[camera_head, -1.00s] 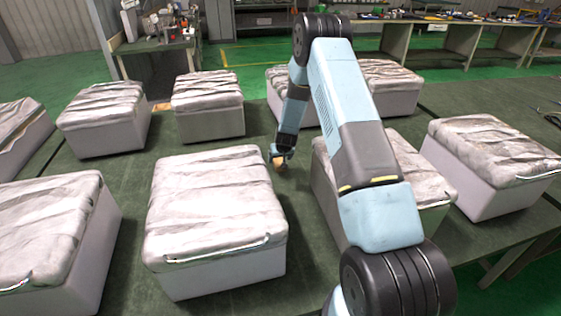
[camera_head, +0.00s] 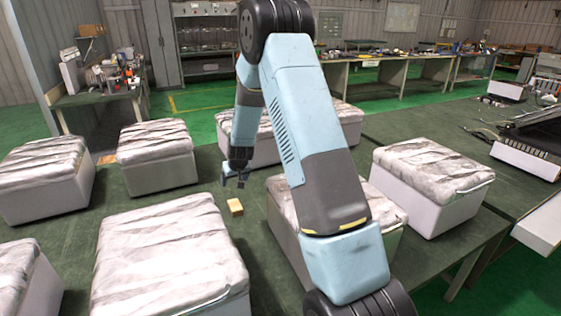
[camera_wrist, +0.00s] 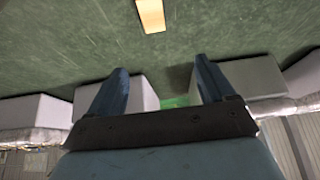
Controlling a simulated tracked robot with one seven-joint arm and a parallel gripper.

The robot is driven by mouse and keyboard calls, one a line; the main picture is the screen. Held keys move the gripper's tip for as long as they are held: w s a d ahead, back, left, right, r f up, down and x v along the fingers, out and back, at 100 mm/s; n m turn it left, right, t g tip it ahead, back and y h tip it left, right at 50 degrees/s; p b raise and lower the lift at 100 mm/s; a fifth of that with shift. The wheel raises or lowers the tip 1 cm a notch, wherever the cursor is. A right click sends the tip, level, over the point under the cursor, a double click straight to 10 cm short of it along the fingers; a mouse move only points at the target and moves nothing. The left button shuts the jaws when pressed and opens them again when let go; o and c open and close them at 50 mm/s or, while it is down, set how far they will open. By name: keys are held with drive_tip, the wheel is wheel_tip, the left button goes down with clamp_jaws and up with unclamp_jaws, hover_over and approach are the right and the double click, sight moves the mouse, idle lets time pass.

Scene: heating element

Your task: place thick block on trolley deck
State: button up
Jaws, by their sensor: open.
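A small tan block (camera_head: 235,206) lies on the dark green table top between the large boxes. It also shows at the top edge of the wrist view (camera_wrist: 150,14), partly cut off. My gripper (camera_head: 234,183) is open and empty, just behind and above the block, apart from it. In the wrist view its two fingers (camera_wrist: 162,75) are spread with nothing between them. I cannot make out a trolley deck in either view.
Large pale boxes with wrinkled covers stand around the block, including one at the front (camera_head: 165,255) and one at the right (camera_head: 430,180). A small tan patch (camera_head: 107,159) shows between boxes at the left. Green table surface (camera_head: 215,200) is bare around the block.

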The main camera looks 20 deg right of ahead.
drive_tip(key=s+a+f+v, duration=0.1)
drive_tip(key=v, duration=1.4)
drive_tip(key=s+a+f+v, duration=0.1)
drive_tip(key=s+a+v, duration=0.1)
drive_tip(key=v, duration=1.4)
drive_tip(key=s+d+r, duration=0.1)
drive_tip(key=s+r, duration=0.3)
drive_tip(key=s, duration=1)
drive_tip(key=s+d+r, duration=0.1)
drive_tip(key=s+r, duration=0.3)
drive_tip(key=s, duration=1)
drive_tip(key=g, duration=0.2)
hover_over(235, 204)
drive_tip(key=s, duration=0.4)
drive_tip(key=f, duration=4.6)
drive_tip(key=shift+w+f, duration=0.25)
drive_tip(key=shift+f, duration=0.15)
drive_tip(key=shift+w+f, duration=0.3)
drive_tip(key=shift+f, duration=0.25)
drive_tip(key=w+f, duration=0.2)
drive_tip(key=shift+w+f, duration=0.15)
drive_tip(key=shift+f, duration=0.25)
drive_tip(key=shift+x, duration=0.8)
